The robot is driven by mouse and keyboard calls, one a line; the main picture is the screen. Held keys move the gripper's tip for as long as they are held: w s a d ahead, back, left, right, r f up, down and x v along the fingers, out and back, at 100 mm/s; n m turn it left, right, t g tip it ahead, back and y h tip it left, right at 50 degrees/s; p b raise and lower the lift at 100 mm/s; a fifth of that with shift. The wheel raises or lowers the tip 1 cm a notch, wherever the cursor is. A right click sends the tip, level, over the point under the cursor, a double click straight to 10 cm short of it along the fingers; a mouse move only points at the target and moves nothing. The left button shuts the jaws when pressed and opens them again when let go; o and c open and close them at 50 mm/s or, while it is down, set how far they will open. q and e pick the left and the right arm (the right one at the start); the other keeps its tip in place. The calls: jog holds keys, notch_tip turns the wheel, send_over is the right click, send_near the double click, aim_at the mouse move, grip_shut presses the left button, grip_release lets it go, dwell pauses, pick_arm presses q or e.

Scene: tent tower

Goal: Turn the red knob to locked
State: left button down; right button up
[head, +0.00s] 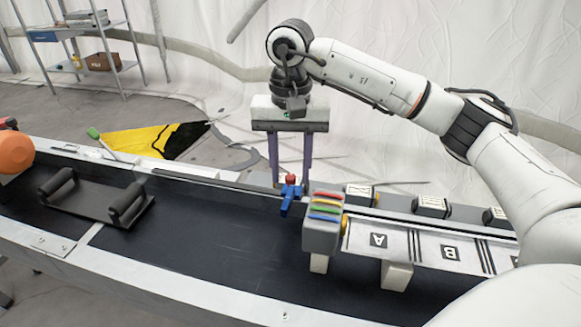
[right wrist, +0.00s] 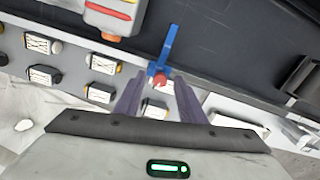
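The red knob (head: 291,179) sits on top of a blue lever-like part (head: 287,201) at the far edge of the dark bench. In the right wrist view the red knob (right wrist: 159,80) shows between the fingertips, and the blue part (right wrist: 168,47) points away from my gripper. My right gripper (head: 290,180) points down, with its two purple fingers apart on either side of the knob. I cannot tell whether the fingertips touch it. The gripper also shows in the right wrist view (right wrist: 157,84). No lock marking is readable. My left gripper is not in view.
A grey box with coloured stripes (head: 322,223) stands close to the right of the knob. Beyond it are a panel marked A and B (head: 420,246) and several small labelled blocks. A black two-handled tray (head: 97,202) lies left. The bench between is clear.

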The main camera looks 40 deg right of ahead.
aim_at(291, 176)
grip_shut()
jog(key=shift+m, duration=1.6)
jog(key=shift+r, duration=0.1)
grip_release()
notch_tip(291, 176, up, 10)
jog(key=p, duration=0.1)
jog(key=shift+r, duration=0.15)
